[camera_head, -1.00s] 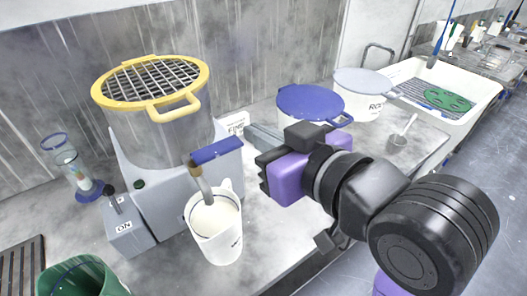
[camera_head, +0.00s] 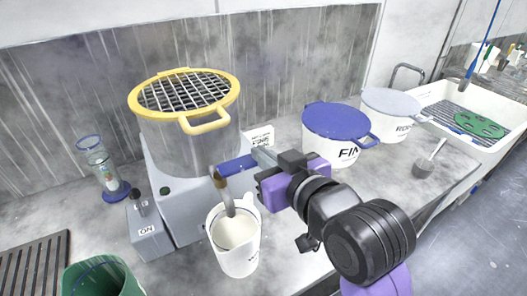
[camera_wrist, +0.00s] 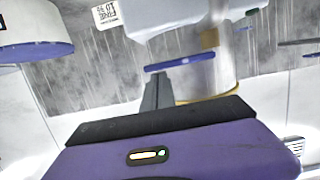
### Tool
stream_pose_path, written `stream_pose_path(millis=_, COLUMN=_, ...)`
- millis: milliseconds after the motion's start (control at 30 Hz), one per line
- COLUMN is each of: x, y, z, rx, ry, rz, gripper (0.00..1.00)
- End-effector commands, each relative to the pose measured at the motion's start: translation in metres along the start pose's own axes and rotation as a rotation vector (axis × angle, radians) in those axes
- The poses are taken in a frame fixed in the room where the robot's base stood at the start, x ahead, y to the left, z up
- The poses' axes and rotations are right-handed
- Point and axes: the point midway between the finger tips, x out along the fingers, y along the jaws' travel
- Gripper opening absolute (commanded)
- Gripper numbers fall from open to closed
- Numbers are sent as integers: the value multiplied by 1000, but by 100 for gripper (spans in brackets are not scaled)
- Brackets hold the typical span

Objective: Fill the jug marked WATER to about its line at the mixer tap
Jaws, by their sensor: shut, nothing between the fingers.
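The white jug (camera_head: 236,250) stands upright at the front of the mixer, under its tap. Its dark label is turned partly away and not readable. A pale grey surface shows inside it; its line is not visible. A brown nozzle (camera_head: 219,177) with a grey strand below reaches into the jug's mouth; I cannot tell if it is flowing liquid or a pipe. The tap's blue lever (camera_head: 236,165) also shows in the wrist view (camera_wrist: 180,62). My gripper (camera_head: 262,154) is shut and empty, its fingertips close to the lever's right end; contact is unclear.
The mixer pot (camera_head: 185,145) has a yellow rim and grid. An ON switch box (camera_head: 148,233) stands left of it. A blue-lidded tub (camera_head: 335,120) and a grey-lidded tub (camera_head: 392,110) stand behind right, before the sink (camera_head: 500,105). A green container (camera_head: 95,280) is front left.

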Motion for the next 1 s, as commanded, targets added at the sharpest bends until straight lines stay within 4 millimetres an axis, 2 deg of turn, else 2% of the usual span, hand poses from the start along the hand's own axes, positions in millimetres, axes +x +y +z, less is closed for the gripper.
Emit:
stream_pose_path(millis=167, x=0, y=1, z=2, rx=27, ry=-1, rz=-6, gripper=0)
stream_pose_path(millis=433, x=7, y=5, z=29, rx=340, ry=-4, rz=-84, gripper=0)
stream_pose_path(millis=1000, x=7, y=5, z=26, rx=331, ry=-2, rz=-84, gripper=0)
